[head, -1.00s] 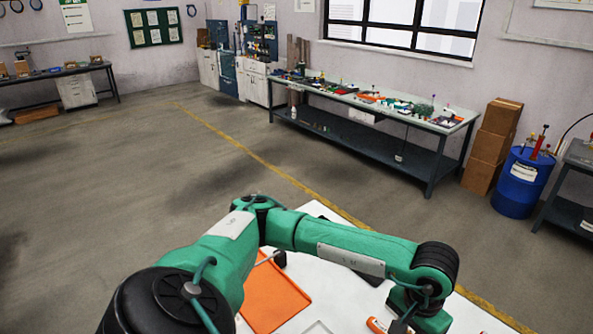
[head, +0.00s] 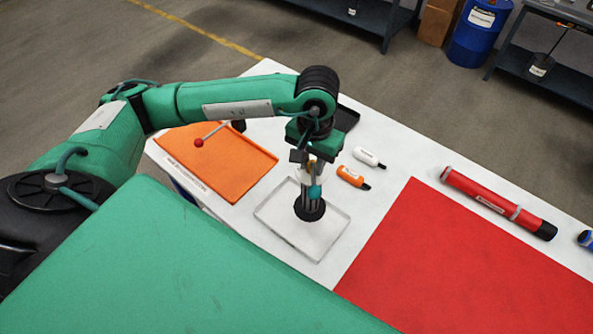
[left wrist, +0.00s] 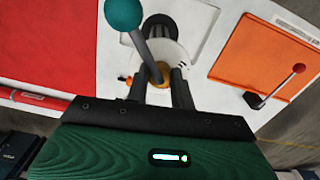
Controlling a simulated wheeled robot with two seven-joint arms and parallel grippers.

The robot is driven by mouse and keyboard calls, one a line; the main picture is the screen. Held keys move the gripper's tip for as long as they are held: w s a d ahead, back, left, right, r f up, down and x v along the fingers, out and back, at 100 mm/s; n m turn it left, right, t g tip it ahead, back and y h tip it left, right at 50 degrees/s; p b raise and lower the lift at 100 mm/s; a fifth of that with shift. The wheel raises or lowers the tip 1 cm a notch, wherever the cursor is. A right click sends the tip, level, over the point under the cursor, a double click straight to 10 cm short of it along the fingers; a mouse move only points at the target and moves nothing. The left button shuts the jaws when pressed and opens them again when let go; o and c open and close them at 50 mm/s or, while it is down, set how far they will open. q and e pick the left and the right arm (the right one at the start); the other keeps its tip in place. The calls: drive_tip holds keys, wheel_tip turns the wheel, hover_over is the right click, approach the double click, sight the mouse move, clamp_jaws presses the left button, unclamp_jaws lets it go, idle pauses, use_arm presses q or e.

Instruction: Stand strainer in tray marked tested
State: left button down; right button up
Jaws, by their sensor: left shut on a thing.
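My left gripper (head: 312,172) points down over the clear shallow tray (head: 272,234), shut on the strainer. The strainer (head: 310,211) is upright, with a wide black round foot, a pale body and a teal ball on a grey rod. In the left wrist view the teal ball (left wrist: 123,14) and rod rise beside my fingers (left wrist: 160,90). The foot is inside the clear tray's outline; I cannot tell whether it touches the floor. An orange tray (head: 240,180) lies to the left, with small lettering on its front edge that I cannot read surely. My right gripper is not in view.
White (head: 367,156) and orange (head: 350,176) markers lie right of my gripper. A red mat (head: 470,270) and a red tube (head: 495,203) fill the right side. A black item (head: 347,117) is behind my wrist.

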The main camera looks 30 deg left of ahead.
sight(303, 171)
use_arm(q)
drive_tip(key=r, duration=0.1)
drive_tip(key=r+b, duration=0.1)
drive_tip(key=r, duration=0.1)
drive_tip(key=a+r+b, duration=0.1)
drive_tip(key=r, duration=0.1)
drive_tip(key=shift+w+r, duration=0.1)
drive_tip(key=shift+w, duration=0.2)
wheel_tip(303, 171, up, 8)
drive_tip(key=s+m, duration=0.1)
drive_tip(key=s, duration=0.1)
drive_tip(key=f, duration=0.5)
drive_tip(key=f+p, duration=0.1)
drive_tip(key=f, duration=0.3)
drive_tip(key=f+p, duration=0.1)
drive_tip(key=f, duration=0.4)
drive_tip(key=shift+w+a+f, duration=0.15)
drive_tip(key=shift+a+f, duration=0.15)
drive_tip(key=shift+a, duration=0.05)
drive_tip(key=shift+f+p, duration=0.6)
drive_tip(key=shift+f, duration=1.85)
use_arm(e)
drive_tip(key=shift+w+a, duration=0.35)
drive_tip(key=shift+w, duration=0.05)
